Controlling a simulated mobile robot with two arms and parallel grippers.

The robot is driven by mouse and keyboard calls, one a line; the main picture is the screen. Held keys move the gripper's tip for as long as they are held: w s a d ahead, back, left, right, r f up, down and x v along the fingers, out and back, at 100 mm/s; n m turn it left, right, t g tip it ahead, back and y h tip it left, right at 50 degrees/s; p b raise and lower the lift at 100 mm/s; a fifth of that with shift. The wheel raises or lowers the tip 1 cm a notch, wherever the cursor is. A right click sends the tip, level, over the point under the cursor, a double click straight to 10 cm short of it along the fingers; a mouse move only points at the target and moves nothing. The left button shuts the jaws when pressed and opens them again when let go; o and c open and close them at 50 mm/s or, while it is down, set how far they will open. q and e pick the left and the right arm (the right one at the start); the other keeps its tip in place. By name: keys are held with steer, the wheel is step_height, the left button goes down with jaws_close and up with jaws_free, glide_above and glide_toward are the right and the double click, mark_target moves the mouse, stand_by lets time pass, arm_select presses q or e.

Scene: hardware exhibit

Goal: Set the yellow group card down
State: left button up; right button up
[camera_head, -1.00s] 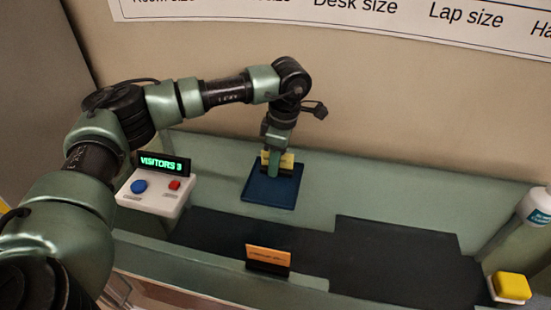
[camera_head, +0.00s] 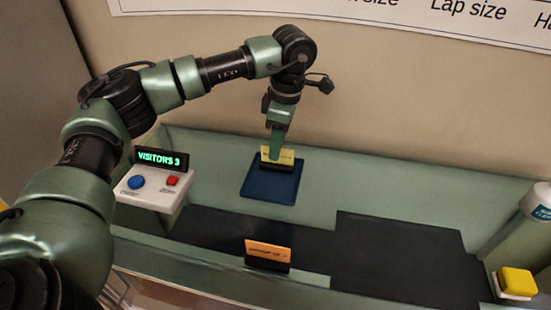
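The yellow group card (camera_head: 285,155) stands upright in a dark base at the back of the dark blue mat (camera_head: 268,188). My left gripper (camera_head: 277,152) points down at the card's top edge, from above. Its finger is seen edge-on, so the gap between the fingers is hidden. I cannot tell whether it still touches the card. My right gripper is not in view.
An orange card (camera_head: 267,252) stands in a dark base at the front. A box with a blue and a red button (camera_head: 150,187) and a "VISITORS 3" display (camera_head: 162,158) is left. A yellow button (camera_head: 517,282) and a white cylinder (camera_head: 538,202) are right. The dark surface (camera_head: 400,250) is largely clear.

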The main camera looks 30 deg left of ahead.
arm_select(q)
steer(key=r, duration=0.2)
steer(key=r+b, duration=0.1)
steer(key=r, duration=0.1)
steer(key=d+r, duration=0.1)
steer(key=r, duration=0.1)
steer(key=shift+w+r+b, duration=0.15)
steer(key=shift+b, duration=0.2)
steer(key=shift+r, duration=0.55)
